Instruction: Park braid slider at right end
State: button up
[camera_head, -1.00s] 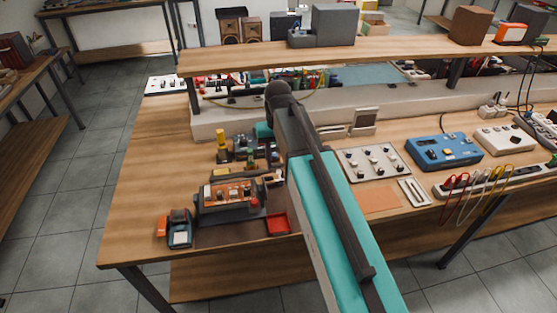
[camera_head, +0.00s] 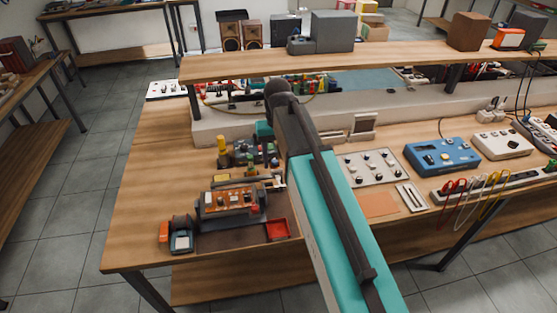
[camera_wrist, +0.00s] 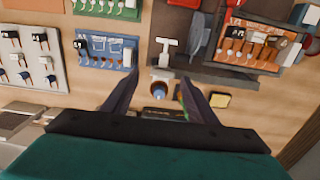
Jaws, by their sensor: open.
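My gripper (camera_wrist: 158,78) is open and empty in the wrist view, its two dark fingers spread apart over the bench. A white T-shaped piece (camera_wrist: 165,50) lies just beyond the fingertips, at the left end of a dark rail (camera_wrist: 220,76) in that view. It may be the braid slider, but I cannot tell for sure. A small pale piece (camera_head: 279,181) shows beside my arm in the head view, at the right end of the dark strip behind the orange-topped device (camera_head: 232,197). My arm hides the gripper fingers in the head view.
A round blue-topped part (camera_wrist: 159,89) sits between the fingers in the picture. A blue panel (camera_wrist: 108,50) and white switch panel (camera_wrist: 30,50) lie left. A red tray (camera_head: 278,229) is near the front edge. A raised shelf (camera_head: 390,62) spans the back.

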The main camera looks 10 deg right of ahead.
aim_at(278, 170)
notch_tip(278, 170, up, 10)
jog(key=p, duration=0.6)
jog(key=shift+r, duration=0.2)
dwell(0.7)
